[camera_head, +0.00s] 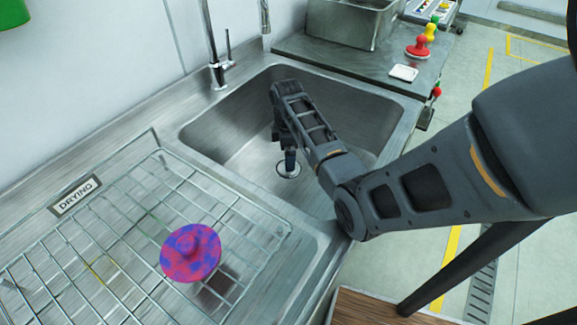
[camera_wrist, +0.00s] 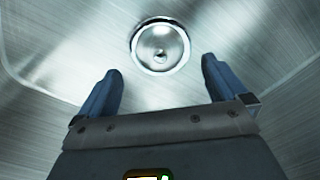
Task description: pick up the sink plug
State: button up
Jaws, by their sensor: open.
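The sink plug (camera_wrist: 160,46) is a round, shiny metal disc with a small knob at its middle. It lies at the drain in the sink floor, and in the wrist view it is just beyond my fingertips, between their lines. In the head view its round rim (camera_head: 281,170) shows at the sink bottom, partly hidden by my gripper (camera_head: 290,162). My gripper reaches down into the sink above the plug. Its two blue fingers (camera_wrist: 161,66) are apart with nothing between them. I cannot tell the exact height left between fingertips and knob.
The steel sink basin (camera_head: 225,130) has walls around my gripper. A tap (camera_head: 216,72) stands behind it.

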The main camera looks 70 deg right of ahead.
jog(key=shift+f, duration=2.3)
jog(key=c, duration=1.1)
jog(key=shift+r, duration=0.1)
jog(key=shift+c, duration=0.2)
